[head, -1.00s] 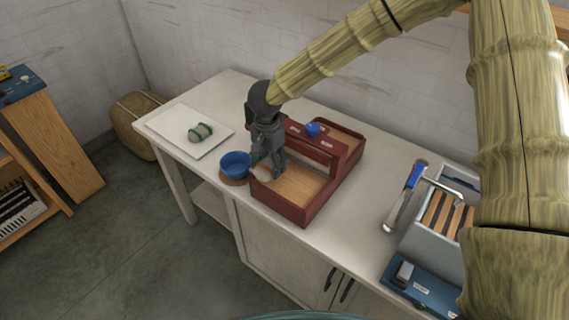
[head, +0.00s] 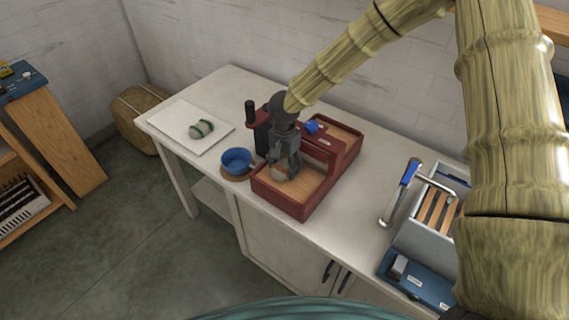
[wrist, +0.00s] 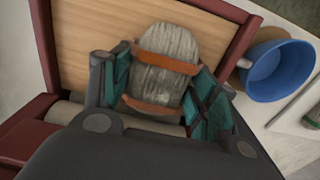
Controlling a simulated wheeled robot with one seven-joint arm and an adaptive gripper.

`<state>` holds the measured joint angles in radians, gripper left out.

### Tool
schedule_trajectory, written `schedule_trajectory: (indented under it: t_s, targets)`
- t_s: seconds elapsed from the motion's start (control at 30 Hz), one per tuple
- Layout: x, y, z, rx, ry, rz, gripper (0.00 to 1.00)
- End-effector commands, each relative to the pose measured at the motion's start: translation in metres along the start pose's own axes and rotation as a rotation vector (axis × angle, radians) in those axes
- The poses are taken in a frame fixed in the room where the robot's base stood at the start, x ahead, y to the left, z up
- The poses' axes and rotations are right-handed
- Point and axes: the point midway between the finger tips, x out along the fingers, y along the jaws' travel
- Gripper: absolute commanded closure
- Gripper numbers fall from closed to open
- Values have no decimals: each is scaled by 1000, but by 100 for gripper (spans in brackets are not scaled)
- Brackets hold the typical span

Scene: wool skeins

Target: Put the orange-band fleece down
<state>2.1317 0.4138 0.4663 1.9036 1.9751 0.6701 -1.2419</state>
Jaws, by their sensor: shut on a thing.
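The orange-band fleece (wrist: 168,50) is a grey, rounded skein with two orange bands. My gripper (wrist: 160,78) is shut on it, with teal finger pads on either side. In the head view, my gripper (head: 284,160) points down into the front compartment of a dark red wooden box (head: 278,199), and the fleece (head: 279,174) shows at the fingertips. The fleece is at or just above the box's pale wooden floor; I cannot tell whether it touches. A second skein with green bands (head: 201,129) lies on a white board (head: 178,140) at the left.
A blue cup (head: 236,161) stands on a brown coaster just left of the box. A blue knob (head: 312,127) sits on the box's middle part. A grey caddy (head: 415,237) and a blue-handled tool (head: 404,184) are at the right. Bare bench lies right of the box.

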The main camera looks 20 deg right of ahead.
Motion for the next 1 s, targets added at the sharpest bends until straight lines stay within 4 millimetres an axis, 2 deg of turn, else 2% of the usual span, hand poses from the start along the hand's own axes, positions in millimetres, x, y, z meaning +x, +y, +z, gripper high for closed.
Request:
schedule_trajectory:
  t_s: [0.17,0.2,0.3,0.73,0.87,1.0]
  targets:
    - [3,0,0,0,-1,1,59]
    - [3,0,0,0,0,0,33]
    - [2,0,0,0,0,0,19]
    - [-1,0,0,0,1,-1,19]
    - [-15,-1,-1,2,1,-3,19]
    - [-40,-1,-1,3,0,-4,19]
